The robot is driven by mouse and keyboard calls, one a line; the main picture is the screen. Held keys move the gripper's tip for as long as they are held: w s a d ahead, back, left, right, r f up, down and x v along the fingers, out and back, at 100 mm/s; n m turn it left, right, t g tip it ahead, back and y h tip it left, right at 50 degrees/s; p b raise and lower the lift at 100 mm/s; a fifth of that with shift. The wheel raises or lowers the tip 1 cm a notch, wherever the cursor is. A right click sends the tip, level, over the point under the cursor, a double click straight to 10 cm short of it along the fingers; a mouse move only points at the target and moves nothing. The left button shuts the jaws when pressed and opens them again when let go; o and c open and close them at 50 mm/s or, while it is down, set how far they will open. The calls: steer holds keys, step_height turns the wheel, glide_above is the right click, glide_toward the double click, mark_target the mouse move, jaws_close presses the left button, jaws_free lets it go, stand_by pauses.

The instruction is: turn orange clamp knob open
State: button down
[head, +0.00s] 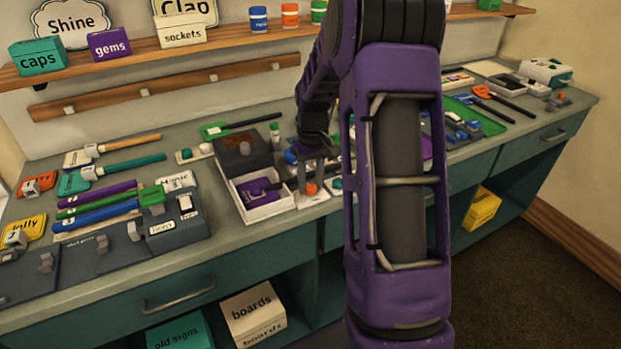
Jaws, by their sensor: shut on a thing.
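The orange clamp knob (311,189) is a small round orange shape on the workbench, just left of my purple arm. My gripper (311,177) points down at it, with its fingers at the knob. The gripper is shut on the knob, though the contact is small and partly hidden in this view. How far the knob is turned cannot be told. The clamp's body is mostly hidden by the gripper and arm.
A white tray with a purple item (262,205) stands just left of the gripper, with a dark brown box (240,150) behind it. Signs and paddles crowd the bench's left. A green tray (490,124) lies right. A shelf (150,52) runs above.

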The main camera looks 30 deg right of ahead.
mark_target(309, 184)
steer(key=n+p, duration=0.2)
steer(key=n, duration=0.4)
steer(key=shift+r+n, duration=0.15)
steer(key=shift+n, duration=0.15)
steer(key=n+p, duration=0.1)
steer(key=n, duration=0.5)
steer(key=shift+n, duration=0.3)
steer(key=shift+c, duration=2.2)
jaws_free()
step_height(309, 184, up, 17)
steer(key=shift+w, duration=0.3)
steer(key=shift+r, duration=0.1)
